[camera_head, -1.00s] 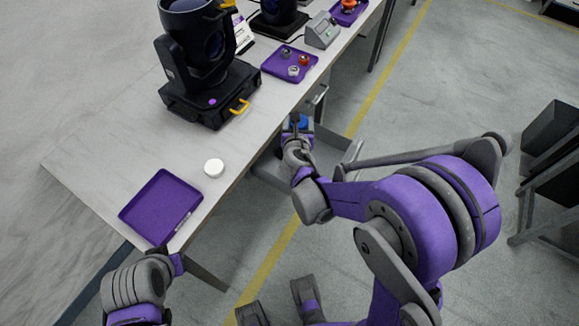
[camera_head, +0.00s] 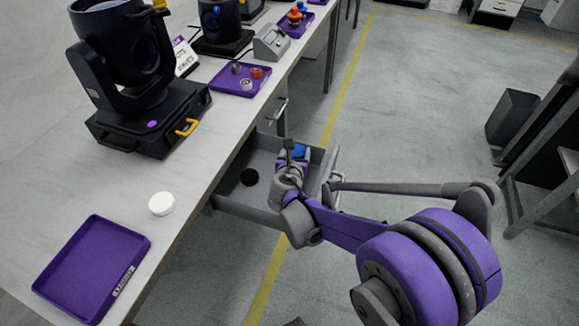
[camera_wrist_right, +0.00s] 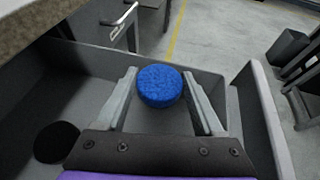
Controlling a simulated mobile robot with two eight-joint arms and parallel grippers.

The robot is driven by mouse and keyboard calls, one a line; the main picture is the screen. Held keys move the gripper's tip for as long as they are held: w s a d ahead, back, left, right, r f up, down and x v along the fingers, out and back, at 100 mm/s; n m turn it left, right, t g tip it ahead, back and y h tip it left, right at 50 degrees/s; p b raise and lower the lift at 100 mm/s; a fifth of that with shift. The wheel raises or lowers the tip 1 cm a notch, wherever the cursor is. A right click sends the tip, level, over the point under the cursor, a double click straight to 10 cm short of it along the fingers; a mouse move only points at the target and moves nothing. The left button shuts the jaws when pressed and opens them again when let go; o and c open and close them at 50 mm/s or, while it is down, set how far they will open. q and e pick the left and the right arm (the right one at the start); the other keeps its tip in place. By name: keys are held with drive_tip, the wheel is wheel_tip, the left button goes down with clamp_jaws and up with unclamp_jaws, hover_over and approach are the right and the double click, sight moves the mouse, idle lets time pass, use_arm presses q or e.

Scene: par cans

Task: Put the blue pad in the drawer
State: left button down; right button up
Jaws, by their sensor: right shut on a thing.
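The blue pad (camera_head: 299,151) is a short round blue piece, partly hidden by my gripper in the head view. In the right wrist view the blue pad (camera_wrist_right: 160,86) sits between the two fingertips. My right gripper (camera_head: 294,157) is shut on it, over the inside of the open drawer. The drawer (camera_head: 245,210) is grey and pulled out from under the table; its walls surround the gripper in the wrist view. Whether the pad touches the drawer floor I cannot tell. My left gripper is out of view.
A black round pad (camera_head: 249,177) lies in the drawer. On the table (camera_head: 185,205) are a white puck (camera_head: 161,204), an empty purple tray (camera_head: 92,268), a purple tray with small parts (camera_head: 226,82) and a black moving-head light (camera_head: 145,125). Open floor lies right of the drawer.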

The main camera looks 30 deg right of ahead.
wheel_tip(320, 180, down, 4)
drive_tip(key=shift+f+b, duration=0.2)
drive_tip(key=shift+b, duration=0.5)
drive_tip(key=shift+r, duration=0.1)
drive_tip(key=shift+f+b, duration=0.45)
drive_tip(key=shift+f, duration=0.2)
drive_tip(key=o, duration=1.3)
